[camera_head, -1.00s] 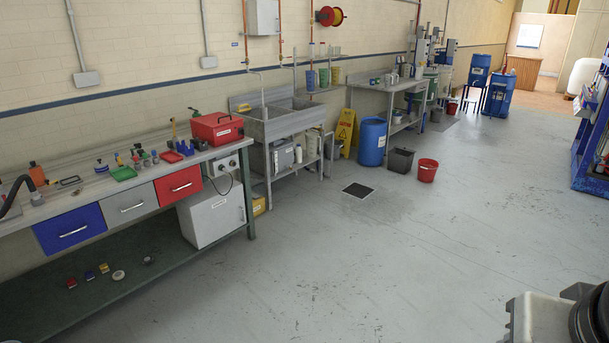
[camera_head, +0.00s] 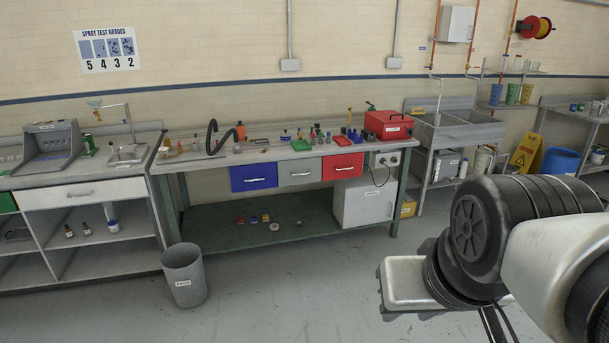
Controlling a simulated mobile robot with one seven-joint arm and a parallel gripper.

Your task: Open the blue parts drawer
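The blue parts drawer (camera_head: 254,177) is under the worktop of the green-legged bench, left of a grey drawer (camera_head: 300,173) and a red drawer (camera_head: 343,167). Its front looks flush with theirs, so it appears shut. A light bar handle runs across its front. My arm shows large at the lower right, well to the right of the drawer and nearer the camera. The fingertips of my gripper cannot be made out, so I cannot see whether it is open or holds anything.
A grey waste bin (camera_head: 184,275) stands on the floor at the bench's left front leg. The worktop (camera_head: 215,163) carries bottles, trays and a red box (camera_head: 388,125). A white cabinet (camera_head: 365,203) sits below at right. The floor before the drawers is clear.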

